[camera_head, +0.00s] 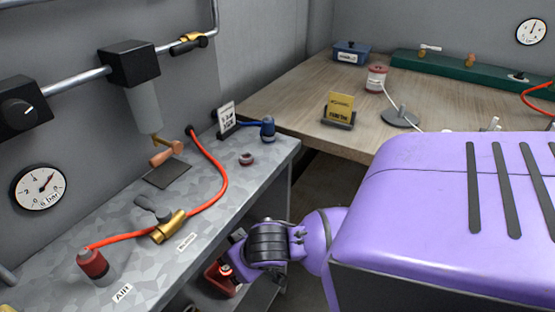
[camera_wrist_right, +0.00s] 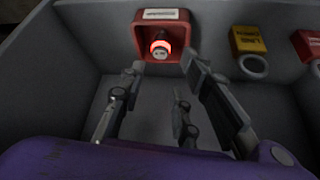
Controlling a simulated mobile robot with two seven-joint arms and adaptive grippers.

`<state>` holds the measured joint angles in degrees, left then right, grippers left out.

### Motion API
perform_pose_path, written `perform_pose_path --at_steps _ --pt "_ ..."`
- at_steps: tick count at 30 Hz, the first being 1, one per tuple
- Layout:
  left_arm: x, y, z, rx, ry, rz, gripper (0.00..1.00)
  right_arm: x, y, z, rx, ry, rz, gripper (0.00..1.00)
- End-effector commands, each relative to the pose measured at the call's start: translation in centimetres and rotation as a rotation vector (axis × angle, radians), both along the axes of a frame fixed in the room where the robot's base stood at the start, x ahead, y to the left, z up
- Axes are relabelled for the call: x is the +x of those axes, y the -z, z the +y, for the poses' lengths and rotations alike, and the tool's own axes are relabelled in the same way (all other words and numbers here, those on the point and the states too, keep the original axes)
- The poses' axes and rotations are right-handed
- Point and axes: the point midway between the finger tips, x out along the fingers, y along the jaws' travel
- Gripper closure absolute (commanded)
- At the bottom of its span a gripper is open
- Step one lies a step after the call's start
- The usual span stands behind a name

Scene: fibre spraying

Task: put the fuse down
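In the right wrist view, a small pale cylinder that looks like the fuse (camera_wrist_right: 160,53) sits in a red holder (camera_wrist_right: 142,32) with a white label on top. A red glowing ring surrounds it. My right gripper (camera_wrist_right: 163,62) is open, with its fingers spread to either side in front of the holder and nothing between them. In the head view my right arm reaches down beside the grey bench, and a red box (camera_head: 222,282) shows below the bench edge by my wrist. The fingers are largely hidden there. My left gripper is not in view.
The right wrist view shows a grey compartment with a yellow tag (camera_wrist_right: 249,40) above a ring to the right. In the head view the grey bench (camera_head: 215,215) carries a red hose (camera_head: 212,165), a brass valve (camera_head: 168,228) and a red-capped fitting (camera_head: 92,263). A wooden table (camera_head: 300,95) stands behind.

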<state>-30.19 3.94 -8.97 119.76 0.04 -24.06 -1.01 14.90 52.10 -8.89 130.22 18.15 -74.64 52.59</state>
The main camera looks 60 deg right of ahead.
Motion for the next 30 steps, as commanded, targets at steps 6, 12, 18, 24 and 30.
perform_pose_path --at_steps 6,12,18,24,30 --pt "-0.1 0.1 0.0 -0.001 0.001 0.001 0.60 -1.6 1.9 0.8 0.023 -0.020 0.017 0.70" --pt "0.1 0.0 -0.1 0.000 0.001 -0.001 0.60 -10.8 9.8 5.1 0.114 -0.127 0.033 0.70" --pt "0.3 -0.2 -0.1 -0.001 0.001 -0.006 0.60 -21.8 14.3 8.7 0.095 -0.194 -0.016 0.70" --pt "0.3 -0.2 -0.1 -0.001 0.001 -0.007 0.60 -27.9 14.9 10.1 0.011 -0.219 -0.048 0.70" --pt "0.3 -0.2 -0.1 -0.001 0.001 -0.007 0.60 -28.9 14.8 10.4 -0.018 -0.232 -0.057 0.70"
